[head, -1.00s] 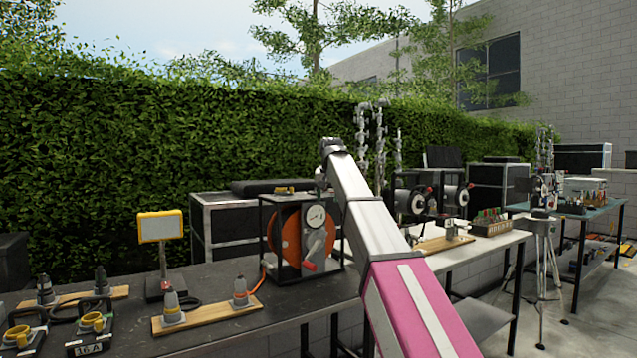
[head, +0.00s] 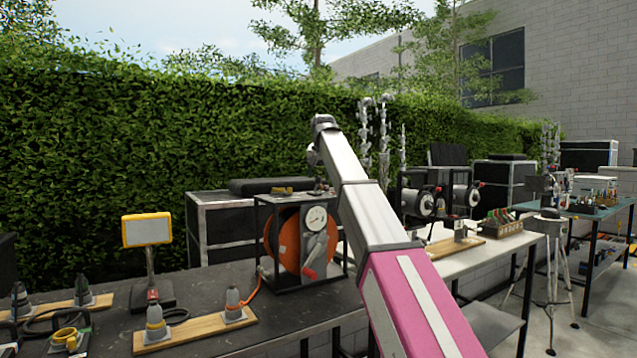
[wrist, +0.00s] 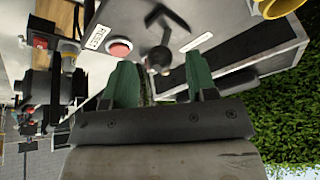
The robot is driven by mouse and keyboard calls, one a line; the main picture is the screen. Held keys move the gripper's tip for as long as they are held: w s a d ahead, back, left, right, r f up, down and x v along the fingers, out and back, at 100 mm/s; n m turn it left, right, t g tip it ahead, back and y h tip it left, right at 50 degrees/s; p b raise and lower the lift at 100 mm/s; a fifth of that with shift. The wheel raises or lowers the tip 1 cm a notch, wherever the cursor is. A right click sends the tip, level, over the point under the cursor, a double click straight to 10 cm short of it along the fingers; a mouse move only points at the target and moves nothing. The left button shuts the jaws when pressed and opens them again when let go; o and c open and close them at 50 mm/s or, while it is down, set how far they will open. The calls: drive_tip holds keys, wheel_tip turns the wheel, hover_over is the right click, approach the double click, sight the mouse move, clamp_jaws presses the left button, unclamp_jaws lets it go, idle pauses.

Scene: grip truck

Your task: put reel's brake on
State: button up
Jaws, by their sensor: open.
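The orange cable reel (head: 285,238) stands in a black frame on the dark table in the head view. In the wrist view, my gripper (wrist: 161,75) is open and empty, with two green fingers spread. Between and beyond them is a dark lever with a round knob (wrist: 160,57) on a pale panel (wrist: 205,18). A red button (wrist: 120,48) sits left of the lever. I cannot tell for sure whether this lever is the reel's brake. My fingers are hidden in the head view.
A yellow-framed lamp (head: 147,230) and wooden boards with plugs (head: 190,332) stand left of the reel. A white table (head: 480,248) with more reels is at right, and a tripod (head: 552,260) beyond it. A hedge (head: 100,150) closes the back.

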sight(319, 178)
drive_tip(key=shift+x, duration=1.6)
